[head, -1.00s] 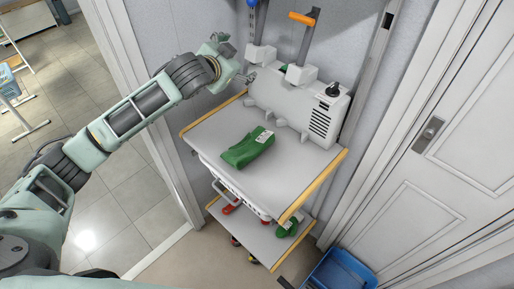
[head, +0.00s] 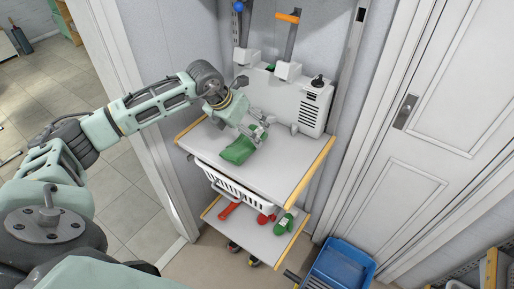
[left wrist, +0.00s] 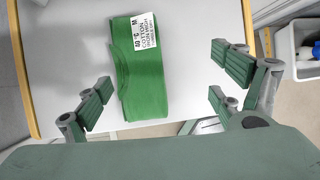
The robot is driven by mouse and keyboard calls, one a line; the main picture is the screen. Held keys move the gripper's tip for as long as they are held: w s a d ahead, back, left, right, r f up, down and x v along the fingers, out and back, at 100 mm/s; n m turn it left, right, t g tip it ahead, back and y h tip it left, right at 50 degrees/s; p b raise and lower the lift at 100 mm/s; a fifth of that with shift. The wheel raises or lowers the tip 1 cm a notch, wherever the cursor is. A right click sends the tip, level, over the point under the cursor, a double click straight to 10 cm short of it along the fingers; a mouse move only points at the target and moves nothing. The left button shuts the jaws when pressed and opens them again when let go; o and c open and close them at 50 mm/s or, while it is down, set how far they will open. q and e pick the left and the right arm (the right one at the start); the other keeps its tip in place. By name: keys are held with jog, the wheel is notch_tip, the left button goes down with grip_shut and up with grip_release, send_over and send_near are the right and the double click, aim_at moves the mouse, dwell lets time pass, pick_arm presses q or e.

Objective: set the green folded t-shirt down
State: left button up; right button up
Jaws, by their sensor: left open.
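The green folded t-shirt (head: 238,151) lies flat on the grey top shelf (head: 283,160) of a trolley, toward its left side.
A white machine (head: 300,98) with a vent and a black knob stands along the shelf's back. Below are a white basket (head: 236,187) and a lower shelf (head: 262,238) with red and green items. A blue bin (head: 343,268) stands at lower right. The shelf's front right is clear.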

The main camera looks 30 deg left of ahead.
aim_at(244, 139)
pick_arm(q)
jog(key=shift+s+a+f+y, duration=0.2)
jog(key=shift+a+y, duration=0.1)
jog(key=shift+a, duration=0.3)
jog(key=shift+s+a+f+y, duration=0.15)
jog(key=shift+a+y, duration=0.15)
jog(key=shift+a, duration=0.25)
jog(key=shift+a+f, duration=0.2)
jog(key=shift+a, duration=0.1)
jog(key=shift+g, duration=0.3)
jog(key=p+x, duration=0.3)
jog(key=x, duration=0.4)
jog(key=shift+w, duration=0.1)
jog(key=shift+w+f, duration=0.1)
jog(key=shift+f, duration=0.2)
jog(key=c, duration=0.7)
jog(key=shift+r, duration=0.1)
jog(key=c, duration=0.7)
pick_arm(e)
jog(key=r, duration=0.3)
jog(key=shift+s+r, duration=0.15)
jog(key=shift+s, duration=0.1)
